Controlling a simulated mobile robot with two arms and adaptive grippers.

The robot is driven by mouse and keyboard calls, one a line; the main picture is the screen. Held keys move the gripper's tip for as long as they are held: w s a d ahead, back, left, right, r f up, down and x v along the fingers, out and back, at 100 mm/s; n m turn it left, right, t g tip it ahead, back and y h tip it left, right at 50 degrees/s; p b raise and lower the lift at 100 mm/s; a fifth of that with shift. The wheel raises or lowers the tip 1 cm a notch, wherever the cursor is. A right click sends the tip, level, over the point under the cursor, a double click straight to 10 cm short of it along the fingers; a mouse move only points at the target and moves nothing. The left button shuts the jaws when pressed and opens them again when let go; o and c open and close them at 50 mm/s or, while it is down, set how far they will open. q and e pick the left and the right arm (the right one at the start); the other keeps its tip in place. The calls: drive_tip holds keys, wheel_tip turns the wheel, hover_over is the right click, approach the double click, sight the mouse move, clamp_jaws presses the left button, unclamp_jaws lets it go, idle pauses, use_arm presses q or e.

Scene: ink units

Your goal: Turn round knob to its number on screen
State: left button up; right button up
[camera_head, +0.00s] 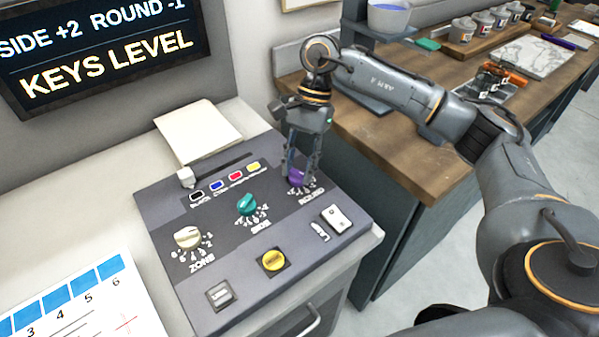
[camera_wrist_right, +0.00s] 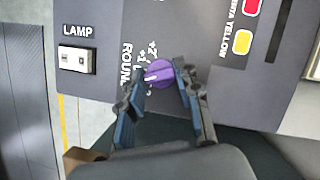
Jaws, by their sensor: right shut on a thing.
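The purple round knob (camera_head: 296,177) sits at the right of the grey control panel (camera_head: 160,206), above the label ROUND. My right gripper (camera_head: 299,172) is over it with its fingers down on either side. In the right wrist view, the fingers (camera_wrist_right: 162,82) are closed on the purple knob (camera_wrist_right: 159,74), whose white pointer line shows. The number marks around it are partly hidden by a finger. The screen (camera_head: 110,50) reads "SIDE +2 ROUND -1" and "KEYS LEVEL". My left gripper is not in view.
The panel also has a teal SIDE knob (camera_head: 247,204), a cream ZONE knob (camera_head: 188,238), a yellow button (camera_head: 273,261), a white lamp switch (camera_head: 337,219), coloured keys and a slider (camera_head: 186,177). A wooden bench (camera_head: 385,155) stands to the right.

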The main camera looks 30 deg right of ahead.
drive_tip(key=shift+n+b, duration=0.35)
drive_tip(key=shift+n, duration=0.15)
drive_tip(key=shift+h, duration=0.3)
drive_tip(key=o, duration=1.2)
drive_tip(key=shift+c, duration=0.2)
drive_tip(key=v, duration=1.2)
drive_tip(key=shift+w, duration=0.2)
drive_tip(key=shift+f, duration=0.1)
